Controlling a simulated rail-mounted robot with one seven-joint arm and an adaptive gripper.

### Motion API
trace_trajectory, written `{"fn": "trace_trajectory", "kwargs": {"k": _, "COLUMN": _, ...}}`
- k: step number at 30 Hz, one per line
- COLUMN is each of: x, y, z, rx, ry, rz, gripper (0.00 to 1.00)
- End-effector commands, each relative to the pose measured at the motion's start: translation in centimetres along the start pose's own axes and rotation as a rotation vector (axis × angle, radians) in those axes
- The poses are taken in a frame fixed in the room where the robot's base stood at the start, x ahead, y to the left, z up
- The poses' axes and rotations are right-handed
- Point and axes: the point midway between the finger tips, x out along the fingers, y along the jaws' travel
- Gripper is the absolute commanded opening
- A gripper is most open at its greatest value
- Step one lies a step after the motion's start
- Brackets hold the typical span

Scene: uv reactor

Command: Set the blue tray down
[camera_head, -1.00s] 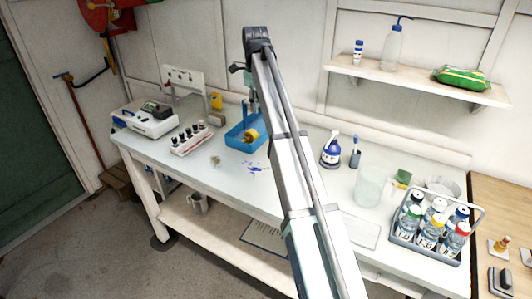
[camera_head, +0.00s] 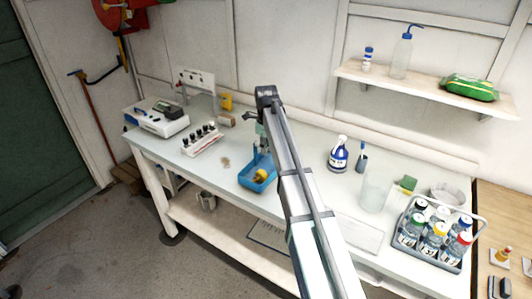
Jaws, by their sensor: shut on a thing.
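The blue tray (camera_head: 248,184) is over the white bench (camera_head: 218,170), left of my arm, with a yellow object (camera_head: 261,175) in it. My gripper (camera_head: 263,157) is at the tray's far side, shut on it, and points down. The arm partly hides the gripper, and its fingertips are too small to see clearly. I cannot tell whether the tray's underside touches the bench.
A white rack with several dark-capped vials (camera_head: 202,140) stands left of the tray.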

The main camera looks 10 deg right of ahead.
Motion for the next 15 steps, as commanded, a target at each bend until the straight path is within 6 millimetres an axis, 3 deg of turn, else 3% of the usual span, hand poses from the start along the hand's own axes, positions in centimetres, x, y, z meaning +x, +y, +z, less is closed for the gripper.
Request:
{"fn": "trace_trajectory", "kwargs": {"k": 6, "x": 2.5, "y": 0.1, "z": -0.1, "rx": 0.000, "ry": 0.001, "rz": 0.001, "gripper": 0.00}}
{"fn": "trace_trajectory", "kwargs": {"k": 12, "x": 2.7, "y": 0.0, "z": 0.0, "rx": 0.000, "ry": 0.000, "rz": 0.000, "gripper": 0.00}}
{"fn": "trace_trajectory", "kwargs": {"k": 13, "x": 2.8, "y": 0.0, "z": 0.0, "rx": 0.000, "ry": 0.000, "rz": 0.000, "gripper": 0.18}}
{"fn": "trace_trajectory", "kwargs": {"k": 15, "x": 2.8, "y": 0.0, "z": 0.0, "rx": 0.000, "ry": 0.000, "rz": 0.000, "gripper": 0.40}}
